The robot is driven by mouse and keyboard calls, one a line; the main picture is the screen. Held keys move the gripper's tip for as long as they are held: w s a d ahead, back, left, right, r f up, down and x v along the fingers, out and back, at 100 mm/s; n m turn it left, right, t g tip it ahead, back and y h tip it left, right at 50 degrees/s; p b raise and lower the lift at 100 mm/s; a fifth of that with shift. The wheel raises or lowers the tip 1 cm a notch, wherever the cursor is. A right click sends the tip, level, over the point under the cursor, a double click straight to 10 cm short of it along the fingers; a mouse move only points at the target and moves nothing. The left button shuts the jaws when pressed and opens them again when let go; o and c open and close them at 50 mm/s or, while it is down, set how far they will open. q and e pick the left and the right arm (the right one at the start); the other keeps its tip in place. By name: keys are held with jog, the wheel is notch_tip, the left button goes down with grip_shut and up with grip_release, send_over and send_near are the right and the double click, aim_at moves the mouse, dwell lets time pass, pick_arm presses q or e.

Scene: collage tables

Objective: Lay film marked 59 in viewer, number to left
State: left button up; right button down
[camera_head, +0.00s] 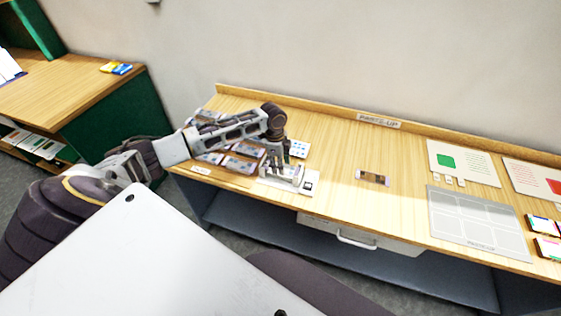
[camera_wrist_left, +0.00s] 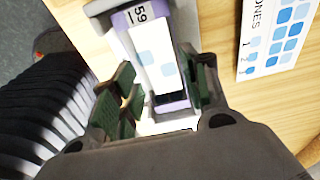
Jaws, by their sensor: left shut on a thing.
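The film marked 59 (camera_wrist_left: 150,55) has purple ends and a pale middle with light blue squares. My left gripper (camera_wrist_left: 165,95) is shut on it, a green-padded finger on each side. The number is at the end far from my wrist, at the top of the wrist view. The white viewer (camera_head: 281,184) stands at the front left of the table, under my left gripper (camera_head: 280,163). Its pale rails show beside the film in the wrist view (camera_wrist_left: 186,22). I cannot tell whether the film rests on the viewer. My right gripper is not in view.
Several other films (camera_head: 240,150) lie left of the viewer. A card with blue squares (camera_head: 299,149) lies behind it. A single film (camera_head: 374,178) lies mid-table, with clear wood around it. A grey layout sheet (camera_head: 478,224) and cards (camera_head: 464,162) are at right.

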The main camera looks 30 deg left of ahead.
pick_arm(q)
jog(key=shift+f, duration=0.85)
jog(key=o, duration=1)
jog(key=shift+c, duration=0.2)
notch_tip(320, 180, up, 12)
jog(key=a, duration=0.1)
jog(key=shift+s+a, duration=0.15)
jog(key=shift+a, duration=0.05)
jog(key=shift+f, duration=0.1)
dwell(0.5)
